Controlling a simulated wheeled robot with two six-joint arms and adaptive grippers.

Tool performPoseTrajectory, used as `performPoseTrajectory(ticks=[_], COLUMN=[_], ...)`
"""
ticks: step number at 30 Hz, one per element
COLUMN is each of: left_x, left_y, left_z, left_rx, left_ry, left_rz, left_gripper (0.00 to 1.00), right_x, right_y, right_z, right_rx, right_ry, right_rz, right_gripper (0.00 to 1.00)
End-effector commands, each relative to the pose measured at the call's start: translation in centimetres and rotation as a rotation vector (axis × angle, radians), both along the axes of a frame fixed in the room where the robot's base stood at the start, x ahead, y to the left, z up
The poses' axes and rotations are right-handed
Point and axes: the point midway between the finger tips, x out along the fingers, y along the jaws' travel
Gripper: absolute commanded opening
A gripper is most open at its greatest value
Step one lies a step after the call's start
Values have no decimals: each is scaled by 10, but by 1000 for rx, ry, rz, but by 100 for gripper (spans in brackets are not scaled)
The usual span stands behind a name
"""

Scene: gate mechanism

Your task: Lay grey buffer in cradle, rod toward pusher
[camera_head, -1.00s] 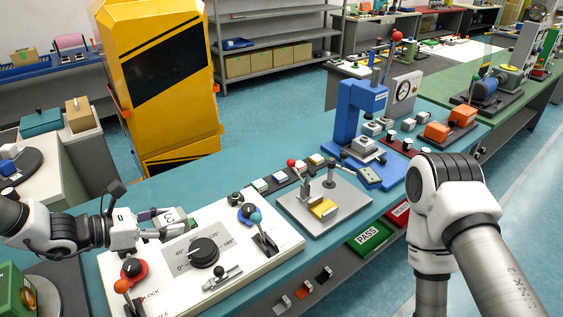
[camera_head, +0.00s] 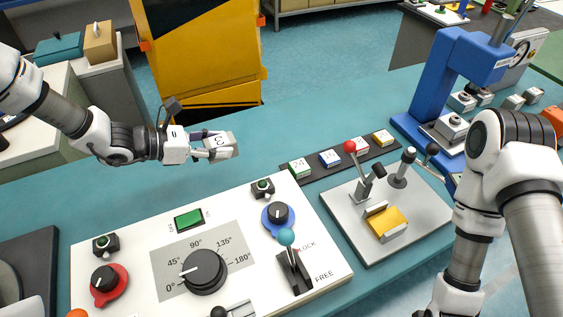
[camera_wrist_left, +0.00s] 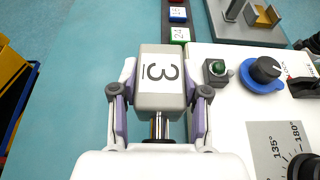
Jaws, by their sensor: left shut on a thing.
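The grey buffer (camera_head: 226,147) is a block with a white label reading 3. The cradle (camera_head: 387,223), with a yellow bed and grey end walls, sits on a grey plate (camera_head: 420,215) to the right, empty. A red-knobbed lever mechanism (camera_head: 366,180) stands behind it; I cannot tell which part is the pusher. My right gripper is out of view.
A dark strip of coloured number blocks (camera_head: 330,158) lies behind the cradle plate. A blue press (camera_head: 450,85) stands at right.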

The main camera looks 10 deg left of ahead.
Motion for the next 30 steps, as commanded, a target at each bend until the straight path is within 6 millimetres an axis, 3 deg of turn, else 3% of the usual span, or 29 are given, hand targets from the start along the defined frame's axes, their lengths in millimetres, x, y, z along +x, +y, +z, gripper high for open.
performPoseTrajectory(ticks=[2,9,18,29,30], left_x=[0,0,0,0,0], left_y=[0,0,0,0,0], left_z=[-3,-50,-97,-103,-102], left_rx=[-1,1,1,0,0], left_ry=[1,4,1,-1,0], left_rz=[0,0,-1,0,0], left_gripper=[0,0,0,0,52], right_x=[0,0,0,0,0], right_y=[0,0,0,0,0], right_z=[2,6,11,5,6], right_rx=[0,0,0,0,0], right_ry=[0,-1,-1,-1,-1], right_rz=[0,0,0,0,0], right_gripper=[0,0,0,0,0])
